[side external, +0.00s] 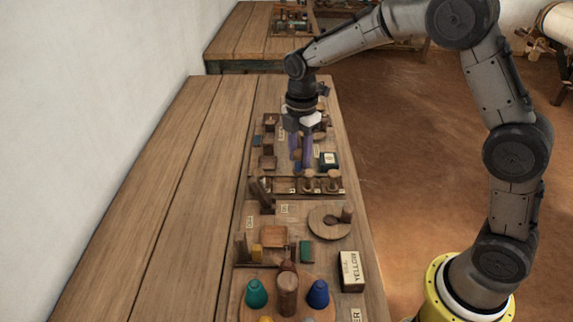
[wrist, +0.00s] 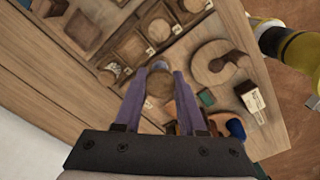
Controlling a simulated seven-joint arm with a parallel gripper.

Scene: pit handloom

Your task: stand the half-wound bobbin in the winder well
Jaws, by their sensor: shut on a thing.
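My gripper (side external: 301,166) points down over the far half of the long bench, with its purple fingers closed. In the wrist view my gripper (wrist: 160,100) has a round brown wooden piece (wrist: 159,84) between its fingers, with a grey-blue part at its far side. It looks like the bobbin, seen end-on; the fingers hide most of it, and how much thread it carries cannot be told. A row of labelled wooden compartments (side external: 309,193) lies just nearer than the gripper, some holding round pieces. Which one is the winder well cannot be told.
The bench's left side (side external: 170,220) is bare.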

